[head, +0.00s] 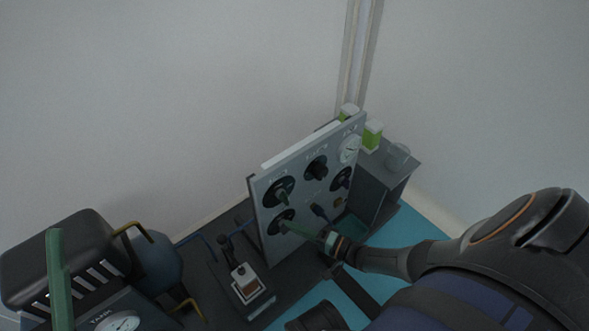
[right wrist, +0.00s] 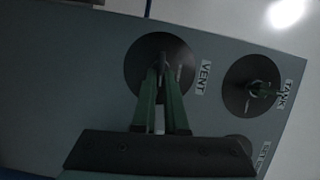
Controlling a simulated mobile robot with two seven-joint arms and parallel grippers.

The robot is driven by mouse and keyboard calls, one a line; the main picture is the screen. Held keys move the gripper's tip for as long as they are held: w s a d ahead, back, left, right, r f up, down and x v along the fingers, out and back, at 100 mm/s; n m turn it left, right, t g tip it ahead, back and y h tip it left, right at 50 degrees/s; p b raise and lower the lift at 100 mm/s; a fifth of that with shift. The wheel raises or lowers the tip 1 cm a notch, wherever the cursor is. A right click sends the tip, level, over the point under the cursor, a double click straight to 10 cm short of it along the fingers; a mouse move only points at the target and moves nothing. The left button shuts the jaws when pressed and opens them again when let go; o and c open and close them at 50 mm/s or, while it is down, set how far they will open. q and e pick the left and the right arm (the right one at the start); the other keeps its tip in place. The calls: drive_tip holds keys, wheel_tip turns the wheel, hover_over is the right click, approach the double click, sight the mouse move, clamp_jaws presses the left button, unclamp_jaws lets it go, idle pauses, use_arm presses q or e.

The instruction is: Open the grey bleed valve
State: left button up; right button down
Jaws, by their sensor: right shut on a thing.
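A grey upright panel (head: 300,192) carries several dark round dials with handles. My right gripper (head: 288,227) reaches the lower left dial from the right. In the right wrist view its green fingers (right wrist: 163,88) are shut on the small grey handle (right wrist: 163,62) at the middle of the black dial labelled VENT (right wrist: 140,65). The fingertips mostly hide the handle, so its angle is hard to tell. A second dial (right wrist: 240,78), labelled TANK, has a green handle. A green bar (head: 60,280) at the lower left looks like a finger of my left gripper; its other finger is not clear.
A black unit with a blue tank (head: 158,262) and brass pipes stands at the left. A small switch box (head: 247,284) stands before the panel. Green-and-white boxes (head: 373,135) and a clear beaker (head: 398,156) are behind it at the right. A wall closes the back.

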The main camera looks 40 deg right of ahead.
drive_tip(key=shift+w+d+m+t, duration=0.25)
drive_tip(key=shift+d+m+t, duration=0.05)
drive_tip(key=shift+m, duration=0.1)
drive_tip(key=shift+s+a, duration=0.1)
drive_tip(key=shift+a, duration=0.05)
idle(0.4)
drive_tip(key=c, duration=1)
unclamp_jaws()
drive_tip(key=shift+s+a, duration=0.15)
drive_tip(key=shift+o, duration=0.2)
drive_tip(key=v, duration=1.2)
drive_tip(key=shift+s+p, duration=0.15)
drive_tip(key=shift+p, duration=0.2)
